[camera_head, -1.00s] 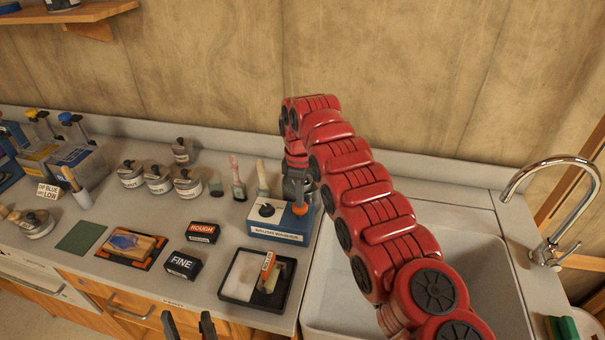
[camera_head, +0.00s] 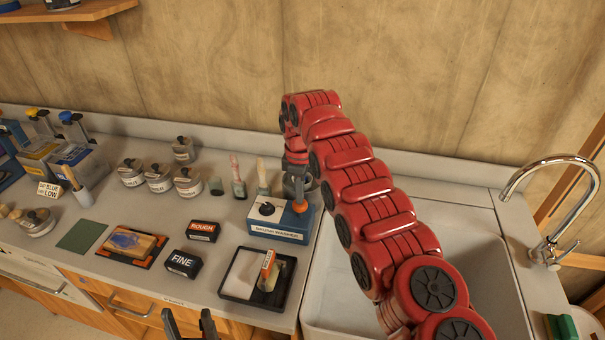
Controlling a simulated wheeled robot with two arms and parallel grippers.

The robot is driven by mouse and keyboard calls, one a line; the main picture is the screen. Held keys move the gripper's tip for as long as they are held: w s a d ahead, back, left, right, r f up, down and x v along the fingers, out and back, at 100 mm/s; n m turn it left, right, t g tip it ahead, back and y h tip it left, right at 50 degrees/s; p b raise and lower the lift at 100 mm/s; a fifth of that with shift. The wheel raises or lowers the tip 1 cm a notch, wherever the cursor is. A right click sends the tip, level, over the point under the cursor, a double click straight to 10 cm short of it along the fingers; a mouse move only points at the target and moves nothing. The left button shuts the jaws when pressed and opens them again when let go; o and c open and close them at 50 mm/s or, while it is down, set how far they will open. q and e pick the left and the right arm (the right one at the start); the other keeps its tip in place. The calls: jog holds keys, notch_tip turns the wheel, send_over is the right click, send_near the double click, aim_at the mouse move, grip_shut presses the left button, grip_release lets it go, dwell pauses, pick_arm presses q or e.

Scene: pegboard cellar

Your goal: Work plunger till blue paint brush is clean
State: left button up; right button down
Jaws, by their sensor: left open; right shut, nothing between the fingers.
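The brush washer (camera_head: 278,233) is a blue and white box on the counter, left of the sink. It has a dark round opening (camera_head: 267,209) on top and an orange plunger lever (camera_head: 300,207) at its right side. My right gripper (camera_head: 297,193) is shut and empty, pointing down just behind the lever; I cannot tell whether they touch. Two upright brushes, one pink-handled (camera_head: 237,172) and one pale-handled (camera_head: 262,175), stand behind the washer. No blue bristles are clear, so I cannot tell which brush is the blue one. My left gripper (camera_head: 188,325) is open and empty at the bottom edge.
A black-rimmed tray (camera_head: 229,292) with an orange-labelled item lies in front of the washer. ROUGH (camera_head: 203,231) and FINE (camera_head: 184,263) blocks sit to its left. Several lidded tins (camera_head: 158,178) stand further left. The sink (camera_head: 480,285) and tap (camera_head: 545,250) are at right.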

notch_tip(320, 180, up, 6)
jog(key=p, duration=0.4)
jog(key=shift+r+p, duration=0.1)
jog(key=shift+p, duration=0.3)
